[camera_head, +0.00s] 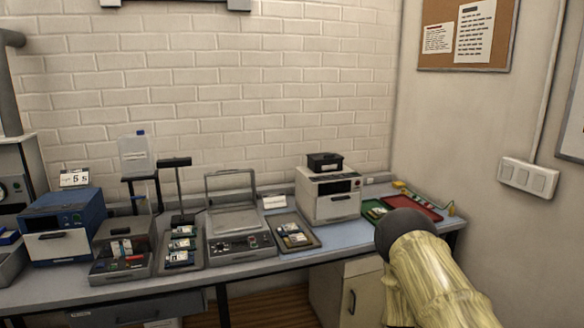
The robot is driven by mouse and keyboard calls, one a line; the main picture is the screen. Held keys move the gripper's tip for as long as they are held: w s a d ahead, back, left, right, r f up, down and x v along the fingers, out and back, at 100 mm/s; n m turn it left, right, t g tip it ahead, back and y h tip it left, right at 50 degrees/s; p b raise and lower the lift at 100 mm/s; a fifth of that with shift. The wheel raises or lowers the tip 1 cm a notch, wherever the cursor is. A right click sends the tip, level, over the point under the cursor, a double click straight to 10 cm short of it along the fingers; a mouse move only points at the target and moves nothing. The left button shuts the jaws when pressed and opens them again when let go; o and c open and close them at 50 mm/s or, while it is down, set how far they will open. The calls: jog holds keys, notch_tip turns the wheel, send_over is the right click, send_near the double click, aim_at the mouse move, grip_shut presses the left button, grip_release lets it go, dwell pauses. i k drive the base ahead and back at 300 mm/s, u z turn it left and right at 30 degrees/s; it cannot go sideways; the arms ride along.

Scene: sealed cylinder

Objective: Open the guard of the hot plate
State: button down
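A grey bench unit with a front control panel (240,244) stands mid-bench and looks like the hot plate. A clear framed panel (231,187) stands upright at its back, over a flat grey top; it looks like a raised guard, but I cannot tell for sure. Left of it, a smaller grey unit (124,266) has a clear box-like cover and coloured items at its front. My arm rises at the lower right, in front of the bench's right end. Its fingers do not show, and no contact with either unit is visible.
A blue box unit (62,226) stands at the left. Trays with small parts (181,250) (295,238) flank the grey unit. A white box unit (328,195) and a red tray (416,207) stand at the right. A cabinet (345,293) is below the bench.

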aim_at(230, 190)
jog(key=z, duration=1.75)
jog(key=i, duration=1.7)
jog(key=u, duration=3.3)
